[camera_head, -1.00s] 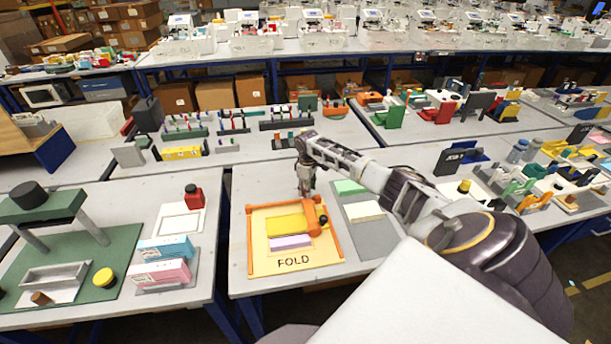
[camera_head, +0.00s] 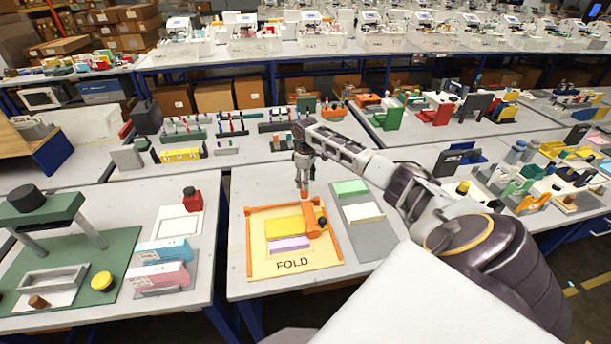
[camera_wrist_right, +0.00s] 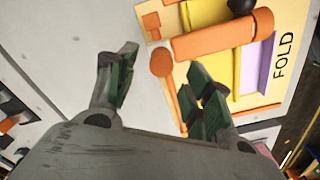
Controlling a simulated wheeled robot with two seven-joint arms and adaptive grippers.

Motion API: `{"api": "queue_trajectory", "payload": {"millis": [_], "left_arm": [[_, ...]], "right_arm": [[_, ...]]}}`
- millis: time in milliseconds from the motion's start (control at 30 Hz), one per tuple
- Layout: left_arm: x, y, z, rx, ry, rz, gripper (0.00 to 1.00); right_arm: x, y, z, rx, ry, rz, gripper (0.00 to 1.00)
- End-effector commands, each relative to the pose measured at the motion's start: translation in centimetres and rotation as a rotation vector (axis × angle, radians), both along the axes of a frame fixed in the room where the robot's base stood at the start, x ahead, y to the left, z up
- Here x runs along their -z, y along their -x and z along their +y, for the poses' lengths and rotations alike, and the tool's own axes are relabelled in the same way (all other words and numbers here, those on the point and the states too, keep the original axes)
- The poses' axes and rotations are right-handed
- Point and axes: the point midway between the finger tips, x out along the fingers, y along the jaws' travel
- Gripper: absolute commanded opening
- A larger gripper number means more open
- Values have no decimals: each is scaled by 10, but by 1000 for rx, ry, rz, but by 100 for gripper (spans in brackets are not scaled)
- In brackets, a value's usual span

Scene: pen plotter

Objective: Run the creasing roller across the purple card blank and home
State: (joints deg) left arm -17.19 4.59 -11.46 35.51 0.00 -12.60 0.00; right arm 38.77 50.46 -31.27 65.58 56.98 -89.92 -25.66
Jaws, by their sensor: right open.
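The FOLD board (camera_head: 310,262) lies flat on the middle table with an orange frame. A purple card blank (camera_head: 289,244) lies on it, below a yellow panel (camera_head: 283,226). The orange creasing roller (camera_head: 311,217) lies at the right side of the yellow panel, near a black knob (camera_head: 322,221). My right gripper (camera_head: 304,187) points down at the roller's far end. In the right wrist view its fingers (camera_wrist_right: 162,70) are apart, with the roller's round orange end (camera_wrist_right: 161,62) seen between them. I cannot tell whether they touch it. The purple card (camera_wrist_right: 257,65) also shows there. My left gripper is out of view.
A grey mat (camera_head: 372,238) with a green block (camera_head: 350,187) and a white block (camera_head: 362,212) lies right of the board. Pink and blue boxes (camera_head: 160,274) stand on the left table. Bare tabletop surrounds the board's left and front.

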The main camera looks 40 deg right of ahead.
Motion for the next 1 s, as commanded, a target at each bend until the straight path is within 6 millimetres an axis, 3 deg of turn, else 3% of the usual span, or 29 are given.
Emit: {"api": "queue_trajectory", "payload": {"millis": [200, 400, 1000], "left_arm": [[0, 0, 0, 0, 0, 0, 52], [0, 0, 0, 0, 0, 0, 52], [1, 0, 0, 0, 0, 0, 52]], "right_arm": [[-33, -1, -1, 0, 1, -3, 51], [-54, 0, -1, 1, 1, 0, 51], [-60, 1, -1, 1, 0, 1, 51]]}}
